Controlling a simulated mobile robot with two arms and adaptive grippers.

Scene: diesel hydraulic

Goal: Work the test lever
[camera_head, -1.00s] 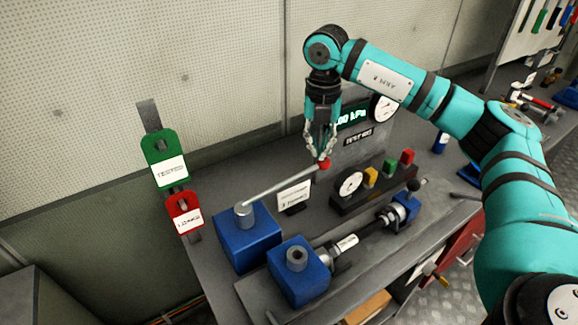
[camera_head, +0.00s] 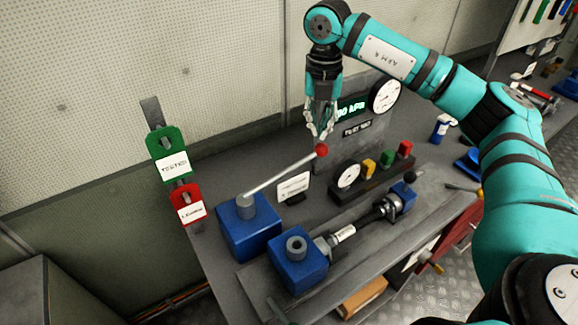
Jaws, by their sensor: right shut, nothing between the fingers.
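The test lever (camera_head: 284,173) is a pale rod running up and right from a grey pivot on a blue block (camera_head: 247,228). It ends in a red ball knob (camera_head: 321,151). My right gripper (camera_head: 320,134) points down just above the knob, shut with nothing in it. The fingertips are close over the knob; I cannot tell whether they touch it. A green-lit kPa display (camera_head: 353,107) and a round dial (camera_head: 385,97) stand behind the lever. My left gripper is out of view.
A second blue block (camera_head: 296,263) and a cylinder rod (camera_head: 365,223) lie in front. A dark panel with coloured buttons (camera_head: 372,172) and a small sign (camera_head: 293,187) stand right of the lever. Green (camera_head: 173,166) and red (camera_head: 188,205) tags hang left.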

